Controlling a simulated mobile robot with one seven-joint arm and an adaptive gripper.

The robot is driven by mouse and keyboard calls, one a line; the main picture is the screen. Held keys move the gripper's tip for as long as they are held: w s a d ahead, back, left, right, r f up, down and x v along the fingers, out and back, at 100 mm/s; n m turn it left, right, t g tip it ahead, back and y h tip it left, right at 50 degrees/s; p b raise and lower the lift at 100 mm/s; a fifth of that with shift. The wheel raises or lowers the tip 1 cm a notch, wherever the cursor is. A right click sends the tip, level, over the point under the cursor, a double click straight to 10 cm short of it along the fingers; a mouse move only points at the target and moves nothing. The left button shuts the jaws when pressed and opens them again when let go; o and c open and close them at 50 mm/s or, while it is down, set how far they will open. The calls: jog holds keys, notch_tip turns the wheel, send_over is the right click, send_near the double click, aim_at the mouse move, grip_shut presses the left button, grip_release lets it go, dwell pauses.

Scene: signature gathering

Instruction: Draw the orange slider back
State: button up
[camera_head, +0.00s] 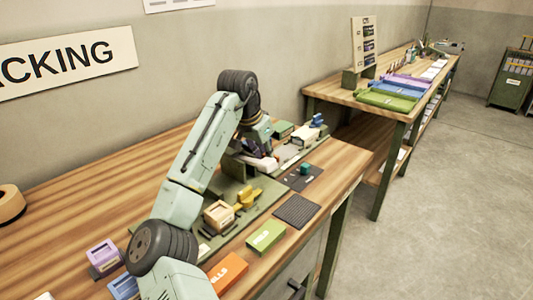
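A yellow-orange piece (247,197) stands on the long green fixture plate (235,228) on the near bench. It is the closest match to an orange slider, but I cannot be sure that it is the slider. My gripper (266,152) points down over the far part of the fixture, behind the yellow-orange piece and apart from it. Its fingers are small and partly hidden among pale and dark parts, so I cannot tell their opening or any hold.
A tan block (219,215) sits beside the yellow-orange piece. A green box (266,237), an orange lettered box (227,272) and a dark ribbed mat (297,210) lie along the front edge. A purple box (103,256) is at left. A second bench (338,95) holds coloured trays.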

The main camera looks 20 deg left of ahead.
jog(key=shift+o, duration=1.2)
jog(key=shift+s+a, duration=0.1)
jog(key=shift+s, duration=0.05)
jog(key=shift+o, duration=0.9)
jog(key=shift+r, duration=0.15)
jog(key=v, duration=1.1)
jog(key=shift+s+r, duration=0.2)
jog(key=shift+r, duration=0.15)
